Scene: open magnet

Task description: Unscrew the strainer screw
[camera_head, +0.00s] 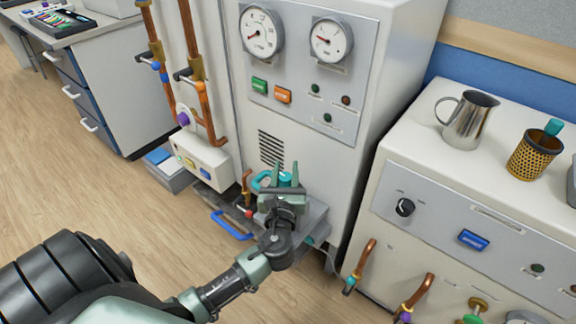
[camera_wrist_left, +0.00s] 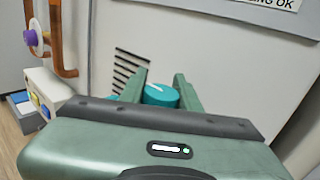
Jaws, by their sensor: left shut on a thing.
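The strainer screw shows as a teal round cap with a pale mark on top in the left wrist view (camera_wrist_left: 161,95). It also shows as a teal piece at the cabinet's foot in the head view (camera_head: 286,179). My left gripper (camera_head: 281,176) is shut on this cap, one finger on each side of it. The gripper also shows in the left wrist view (camera_wrist_left: 160,92). The lower part of the cap is hidden behind the gripper body. A teal loop handle (camera_head: 263,181) is just left of the gripper. My right gripper is not in view.
A tall white cabinet (camera_head: 371,60) with gauges and a vent (camera_head: 271,150) stands right behind the gripper. Copper pipes (camera_head: 199,90) run at left. A bench unit with a metal jug (camera_head: 470,119) is at right. Open wooden floor (camera_head: 90,175) lies at left.

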